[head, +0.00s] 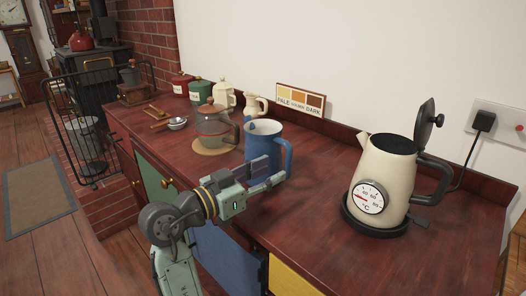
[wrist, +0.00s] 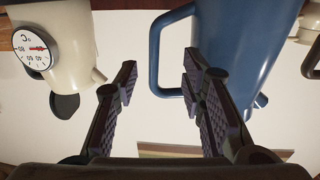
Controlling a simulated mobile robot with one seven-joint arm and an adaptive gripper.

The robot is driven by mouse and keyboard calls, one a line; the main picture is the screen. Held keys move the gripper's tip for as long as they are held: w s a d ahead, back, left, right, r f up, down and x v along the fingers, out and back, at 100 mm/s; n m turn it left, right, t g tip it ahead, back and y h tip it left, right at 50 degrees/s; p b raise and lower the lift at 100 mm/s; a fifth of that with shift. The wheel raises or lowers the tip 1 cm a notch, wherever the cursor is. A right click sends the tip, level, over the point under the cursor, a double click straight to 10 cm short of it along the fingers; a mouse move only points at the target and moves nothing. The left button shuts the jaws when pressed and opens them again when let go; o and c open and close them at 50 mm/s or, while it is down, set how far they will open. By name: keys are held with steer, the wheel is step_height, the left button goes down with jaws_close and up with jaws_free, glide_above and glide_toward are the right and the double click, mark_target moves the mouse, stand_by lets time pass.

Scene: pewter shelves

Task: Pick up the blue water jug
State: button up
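The blue water jug (head: 258,143) stands upright on the dark wooden counter, with its handle (head: 288,155) on its right side. My gripper (head: 272,172) is in front of the jug's lower part and hides some of it. In the wrist view, which looks upside down, the jug (wrist: 240,45) fills the upper right. Its handle (wrist: 156,50) shows in the gap between my two fingers (wrist: 160,78). The fingers are apart, so my gripper is open. I cannot tell whether the right finger touches the jug.
A cream kettle (head: 383,170) with a dial and open lid stands on a black base to the right. A glass coffee pot (head: 213,130) stands on a round mat just left of the jug. Canisters and a colour sign (head: 301,101) line the wall. The counter between jug and kettle is clear.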

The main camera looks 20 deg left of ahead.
mark_target(286, 164)
steer(key=x, duration=0.1)
steer(key=p+x, duration=0.1)
steer(key=x, duration=0.1)
steer(key=p+x, duration=0.1)
steer(key=x, duration=0.1)
steer(key=shift+s+d+r, duration=0.2)
steer(key=shift+d+r, duration=0.15)
steer(key=shift+w+d+f, duration=0.1)
steer(key=shift+w+d, duration=0.1)
steer(key=shift+w, duration=0.3)
steer(key=shift+c, duration=0.4)
jaws_close()
